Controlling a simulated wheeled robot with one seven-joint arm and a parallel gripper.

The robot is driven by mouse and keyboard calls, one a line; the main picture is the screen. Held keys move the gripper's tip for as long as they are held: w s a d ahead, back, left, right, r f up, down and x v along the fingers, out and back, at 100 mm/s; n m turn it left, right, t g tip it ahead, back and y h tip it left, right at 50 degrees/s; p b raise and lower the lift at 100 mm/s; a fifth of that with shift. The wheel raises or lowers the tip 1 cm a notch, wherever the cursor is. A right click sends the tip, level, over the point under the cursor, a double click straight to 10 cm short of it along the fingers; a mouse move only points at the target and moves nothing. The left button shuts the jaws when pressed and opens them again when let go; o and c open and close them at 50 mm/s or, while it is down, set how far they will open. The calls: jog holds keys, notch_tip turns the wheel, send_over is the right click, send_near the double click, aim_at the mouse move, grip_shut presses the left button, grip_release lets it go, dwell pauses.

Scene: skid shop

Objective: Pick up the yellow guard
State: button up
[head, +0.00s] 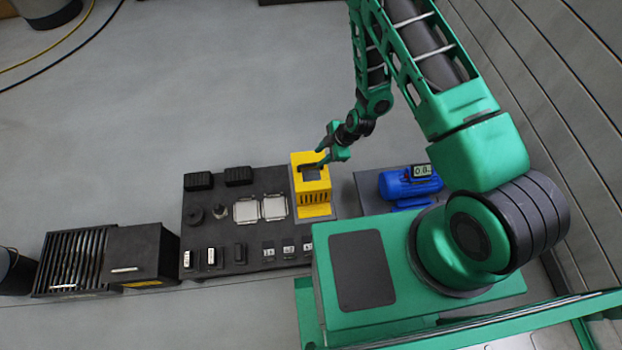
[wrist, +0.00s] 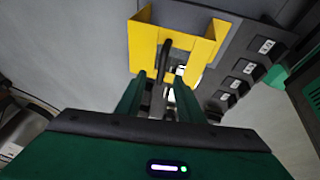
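The yellow guard (head: 312,190) stands upright at the right end of the dark skid plate (head: 268,259) in the head view. It has slots in its front and a dark opening at its top. My gripper (head: 322,160) is at the guard's top from the right. In the wrist view, the guard (wrist: 144,50) is just beyond my green fingers (wrist: 160,77). The fingers are apart, with a dark handle-like bar (wrist: 165,58) of the guard showing between and beyond their tips. I see a gap beside the bar; contact is not clear.
A blue motor (head: 408,187) with a small display stands right of the guard. Two pale square parts (head: 247,210) and several small dark blocks sit on the plate. A dark slatted box (head: 75,258) is at the left.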

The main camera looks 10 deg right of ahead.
aim_at(312, 164)
jog(key=shift+s+x, duration=0.2)
jog(key=shift+x, duration=3.1)
jog(key=shift+a, duration=0.1)
jog(key=shift+c, duration=0.3)
jog(key=shift+r, duration=0.1)
grip_shut()
